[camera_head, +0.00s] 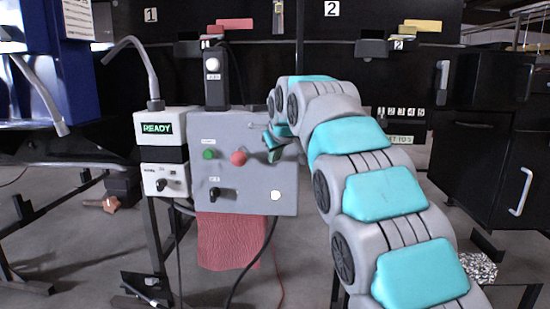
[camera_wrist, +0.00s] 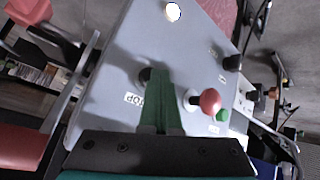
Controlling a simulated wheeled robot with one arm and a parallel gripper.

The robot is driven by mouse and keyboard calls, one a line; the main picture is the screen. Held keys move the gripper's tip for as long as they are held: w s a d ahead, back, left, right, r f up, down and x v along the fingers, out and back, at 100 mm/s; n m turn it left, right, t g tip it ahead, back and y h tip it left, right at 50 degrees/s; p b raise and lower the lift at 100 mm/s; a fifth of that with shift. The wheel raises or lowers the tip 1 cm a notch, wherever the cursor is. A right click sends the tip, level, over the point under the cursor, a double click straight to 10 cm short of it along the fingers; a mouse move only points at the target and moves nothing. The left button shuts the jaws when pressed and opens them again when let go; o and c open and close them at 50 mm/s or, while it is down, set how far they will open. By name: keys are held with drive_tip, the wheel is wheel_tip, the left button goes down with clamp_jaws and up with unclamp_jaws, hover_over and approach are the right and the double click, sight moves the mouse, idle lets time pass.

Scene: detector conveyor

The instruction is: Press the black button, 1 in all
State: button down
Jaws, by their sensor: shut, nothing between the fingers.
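The grey control panel (camera_head: 245,178) faces me, and it fills much of the wrist view (camera_wrist: 112,65). A black button (camera_wrist: 146,75) sits on it near a label ending in "TOP", partly covered by my fingers in the wrist view. In the head view my gripper (camera_head: 270,142) is at the panel's upper right and hides that button. In the wrist view my gripper (camera_wrist: 158,78) is shut and empty, its green fingertips beside the black button. I cannot tell whether they touch it.
The panel also carries a red button (camera_head: 238,158), a green button (camera_head: 208,154), a white button (camera_head: 276,195) and a black knob (camera_head: 214,192). A box reading READY (camera_head: 158,128) stands at its left. A red cloth (camera_head: 230,240) hangs below.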

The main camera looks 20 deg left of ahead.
drive_tip(key=shift+s+d+f+b, duration=0.1)
drive_tip(key=shift+s+d+b, duration=0.1)
drive_tip(key=shift+s+b, duration=0.55)
drive_tip(key=shift+s, duration=0.15)
drive_tip(key=s+b, duration=0.1)
drive_tip(key=s, duration=0.1)
drive_tip(key=s+d+b, duration=0.1)
drive_tip(key=s, duration=0.2)
drive_tip(key=shift+d, duration=0.1)
drive_tip(key=shift+w, duration=0.1)
idle(0.6)
